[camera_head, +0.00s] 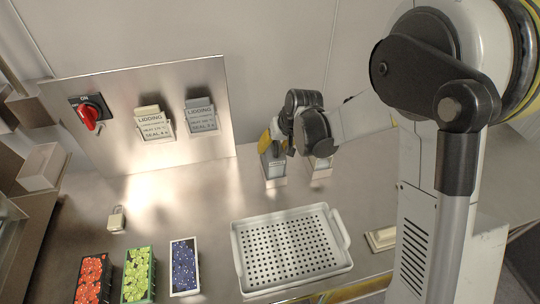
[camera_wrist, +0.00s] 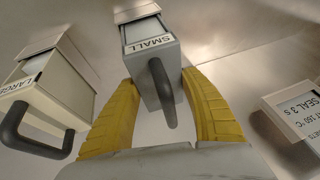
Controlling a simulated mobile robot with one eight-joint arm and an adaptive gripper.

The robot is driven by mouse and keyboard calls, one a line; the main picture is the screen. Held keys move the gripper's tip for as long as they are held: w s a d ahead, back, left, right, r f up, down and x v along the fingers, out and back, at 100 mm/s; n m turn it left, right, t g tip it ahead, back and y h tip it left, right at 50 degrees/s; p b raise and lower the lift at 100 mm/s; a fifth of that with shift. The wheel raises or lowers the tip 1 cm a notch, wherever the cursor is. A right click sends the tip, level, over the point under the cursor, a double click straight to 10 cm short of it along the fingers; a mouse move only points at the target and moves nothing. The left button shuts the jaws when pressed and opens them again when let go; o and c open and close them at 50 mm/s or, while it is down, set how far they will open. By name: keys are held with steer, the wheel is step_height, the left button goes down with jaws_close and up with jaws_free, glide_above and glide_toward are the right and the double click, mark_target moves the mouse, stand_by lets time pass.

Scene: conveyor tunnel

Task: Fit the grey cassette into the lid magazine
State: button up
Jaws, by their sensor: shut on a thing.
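My gripper (camera_head: 270,142) is shut on the grey cassette (camera_wrist: 158,60), with its yellow fingers on either side of it. The cassette carries a "SMALL" label and a dark handle facing my wrist camera. In the head view the grey cassette (camera_head: 273,163) shows below my fingers, above a pale block; I cannot tell whether it rests there. A cream cassette marked "LARGE" (camera_wrist: 55,85) stands beside it, apart from my fingers; it also shows in the head view (camera_head: 319,166). I cannot clearly make out the lid magazine.
A steel panel (camera_head: 100,140) bears a red switch (camera_head: 89,113) and two lidding placards, cream (camera_head: 152,123) and grey (camera_head: 201,115). A perforated white tray (camera_head: 238,262) lies in front. Punnets of red (camera_head: 92,277), green (camera_head: 137,275) and blue fruit (camera_head: 184,267) stand at front left.

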steer(key=shift+r+p, duration=0.65)
steer(key=shift+r, duration=0.55)
steer(key=shift+r+p, duration=1.25)
steer(key=shift+r, duration=0.6)
steer(key=shift+f, duration=0.1)
